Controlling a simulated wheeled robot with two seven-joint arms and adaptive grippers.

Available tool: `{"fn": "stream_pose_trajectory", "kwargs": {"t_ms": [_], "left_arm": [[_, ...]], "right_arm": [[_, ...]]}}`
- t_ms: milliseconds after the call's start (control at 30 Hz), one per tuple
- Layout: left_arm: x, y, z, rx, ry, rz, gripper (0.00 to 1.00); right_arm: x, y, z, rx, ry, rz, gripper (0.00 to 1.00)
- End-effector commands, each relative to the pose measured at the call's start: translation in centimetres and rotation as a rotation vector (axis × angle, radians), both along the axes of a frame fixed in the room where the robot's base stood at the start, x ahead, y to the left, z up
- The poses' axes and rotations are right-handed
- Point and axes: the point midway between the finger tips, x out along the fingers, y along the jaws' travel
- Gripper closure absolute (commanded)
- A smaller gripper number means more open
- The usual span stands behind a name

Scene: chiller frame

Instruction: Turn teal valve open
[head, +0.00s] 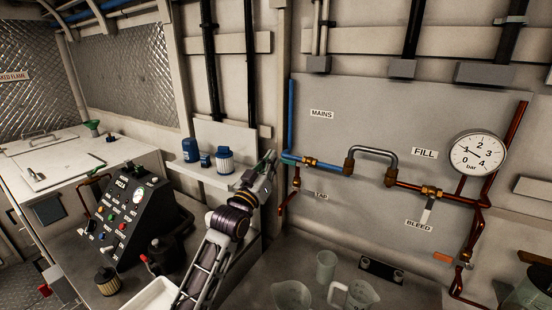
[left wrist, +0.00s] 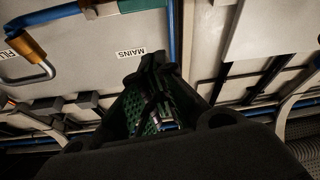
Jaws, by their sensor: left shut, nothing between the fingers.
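The teal valve (head: 290,159) sits at the left end of the blue pipe, on the grey panel below the MAINS label (head: 321,114). In the left wrist view a teal part (left wrist: 138,5) shows at the top edge, partly cut off by the frame. My left gripper (head: 268,162) is just left of the valve in the head view, its fingers shut with nothing between them. In the left wrist view its fingertips (left wrist: 153,62) are together below the teal part, with a visible gap. My right gripper is not in view.
A shelf (head: 205,176) with blue-and-white containers stands left of my gripper. A bent grey pipe (head: 374,151), copper pipes and a pressure gauge (head: 478,154) are to the right. Clear jugs (head: 291,296) stand on the bench below. A black control box (head: 128,215) is at left.

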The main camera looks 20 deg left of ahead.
Motion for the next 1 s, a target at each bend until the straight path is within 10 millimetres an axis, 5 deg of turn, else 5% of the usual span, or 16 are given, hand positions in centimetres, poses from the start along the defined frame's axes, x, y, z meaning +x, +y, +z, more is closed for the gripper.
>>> {"fn": "stream_pose_trajectory", "kwargs": {"t_ms": [400,1000], "left_arm": [[-2.5,0.5,-1.0,0.000,0.001,0.000,1.00],[-2.6,0.5,-0.9,0.000,0.000,0.000,1.00]], "right_arm": [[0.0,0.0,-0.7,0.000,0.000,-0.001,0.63],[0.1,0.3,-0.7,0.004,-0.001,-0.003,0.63]]}}
